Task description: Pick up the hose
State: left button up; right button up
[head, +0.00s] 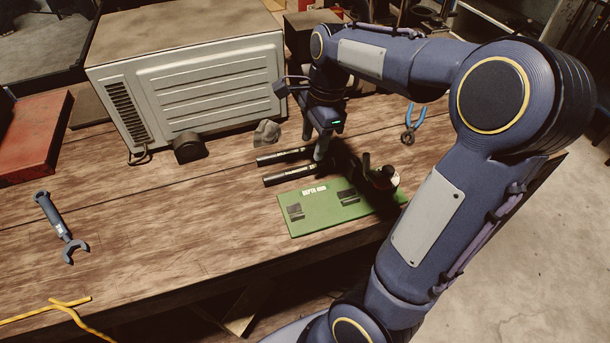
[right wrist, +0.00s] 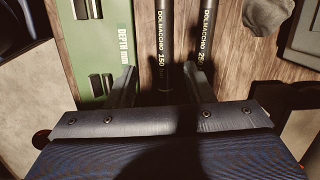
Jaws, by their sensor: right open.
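Two black hoses lie side by side on the wooden table, the far one (head: 284,156) and the near one (head: 290,176). In the right wrist view a hose printed "150" (right wrist: 163,45) lies between the finger lines, and a hose printed "250" (right wrist: 202,40) lies beside it, near the right finger. My right gripper (head: 320,152) is over the right part of the hoses; its two fingers also show in the right wrist view (right wrist: 157,78), apart with nothing gripped. The right ends of the hoses are hidden by the gripper and dark shadow. My left gripper is not in view.
A green depth board (head: 322,213) lies close in front of the hoses, with a dark device (head: 383,178) at its right end. A white metal box (head: 190,85) stands behind. A wrench (head: 62,228) and blue pliers (head: 412,122) lie apart.

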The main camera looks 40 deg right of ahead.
aim_at(306, 166)
jog(key=shift+w+d+f+m, duration=0.1)
jog(key=shift+w+f+m, duration=0.2)
jog(key=shift+f, duration=0.1)
jog(key=f, duration=0.2)
jog(key=a+f, duration=0.1)
jog(key=f, duration=0.4)
jog(key=shift+w+a, duration=0.15)
jog(key=shift+w, duration=0.15)
grip_shut()
